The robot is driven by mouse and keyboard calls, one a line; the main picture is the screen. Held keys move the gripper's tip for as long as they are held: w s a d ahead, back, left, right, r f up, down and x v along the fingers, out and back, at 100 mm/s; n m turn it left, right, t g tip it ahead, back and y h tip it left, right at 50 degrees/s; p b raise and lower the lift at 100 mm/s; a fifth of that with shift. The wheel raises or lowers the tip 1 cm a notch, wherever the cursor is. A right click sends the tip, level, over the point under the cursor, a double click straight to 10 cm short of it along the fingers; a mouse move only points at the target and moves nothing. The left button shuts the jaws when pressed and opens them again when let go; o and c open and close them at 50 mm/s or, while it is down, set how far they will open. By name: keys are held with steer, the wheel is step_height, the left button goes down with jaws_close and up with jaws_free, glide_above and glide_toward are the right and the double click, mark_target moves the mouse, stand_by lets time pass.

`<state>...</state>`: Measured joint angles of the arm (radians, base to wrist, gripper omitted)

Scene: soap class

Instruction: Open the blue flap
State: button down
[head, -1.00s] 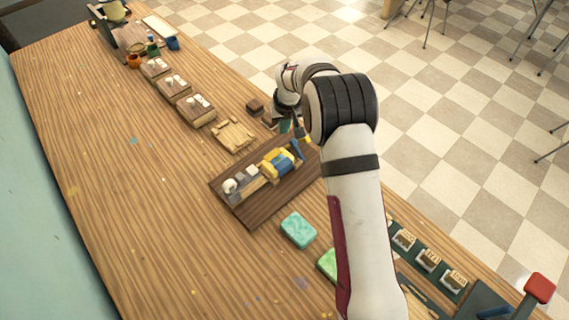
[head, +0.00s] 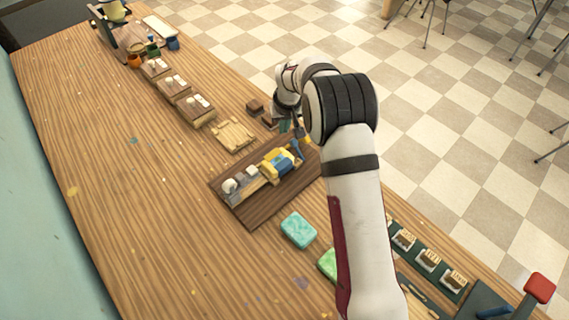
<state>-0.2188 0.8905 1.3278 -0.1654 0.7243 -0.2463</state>
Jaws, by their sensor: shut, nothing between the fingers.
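A blue flap (head: 298,149) stands at the right end of a yellow and blue piece (head: 278,162) on a dark brown wooden board (head: 258,209). My gripper (head: 299,130) is directly above and behind the blue flap, pointing down. Its fingers are small and partly hidden by my wrist and arm. I cannot tell whether they touch the flap, or how far the flap is tilted. The gripper is shut with nothing held.
Small white pieces (head: 230,186) sit on the board's left part. A teal soap bar (head: 298,230) and a green bar (head: 328,264) lie in front. The table's left side is mostly clear.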

steer(key=shift+f, duration=1.7)
